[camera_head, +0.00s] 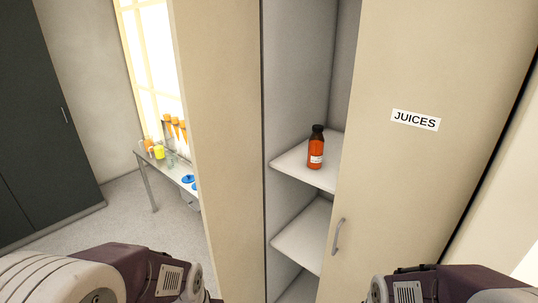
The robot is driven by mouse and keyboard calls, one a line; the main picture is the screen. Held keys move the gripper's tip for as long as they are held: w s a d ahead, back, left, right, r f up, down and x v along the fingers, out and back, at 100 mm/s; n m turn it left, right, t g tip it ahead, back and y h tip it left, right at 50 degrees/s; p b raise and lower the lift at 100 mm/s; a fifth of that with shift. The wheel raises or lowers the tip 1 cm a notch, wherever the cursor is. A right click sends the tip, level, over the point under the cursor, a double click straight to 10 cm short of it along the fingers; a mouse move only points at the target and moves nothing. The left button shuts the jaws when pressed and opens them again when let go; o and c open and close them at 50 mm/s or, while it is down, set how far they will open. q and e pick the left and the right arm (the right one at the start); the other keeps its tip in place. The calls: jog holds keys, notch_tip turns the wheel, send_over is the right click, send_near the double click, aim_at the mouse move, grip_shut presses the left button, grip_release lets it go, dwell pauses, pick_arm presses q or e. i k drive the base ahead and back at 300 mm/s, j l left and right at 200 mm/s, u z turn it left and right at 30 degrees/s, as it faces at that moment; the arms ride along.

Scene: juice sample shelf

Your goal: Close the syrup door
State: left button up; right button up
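The tall cream cabinet stands in front of me, with its shelf bay exposed in the middle. A cream door (420,190) labelled "JUICES" is on the right, with a grey handle (338,237) near its left edge. A plain cream panel (218,150) stands left of the bay; no label or handle shows on it, and I cannot tell whether it is the syrup door. No syrup label is visible. Neither gripper's fingers are visible.
A dark-capped bottle of orange-red liquid (316,148) stands upright on the upper visible shelf (290,168); the shelf below (303,238) looks empty. A table (182,175) with colourful items stands by the bright window at left. A dark cabinet (45,120) is far left. Open floor lies between.

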aim_at(216, 43)
jog(key=i+j+z, duration=0.2)
jog(key=j+z, duration=0.2)
jog(key=j, duration=0.45)
jog(key=i+j+z, duration=0.15)
jog(key=j+z, duration=0.25)
jog(key=j, duration=0.45)
jog(key=j+z, duration=0.4)
jog(key=j, duration=0.45)
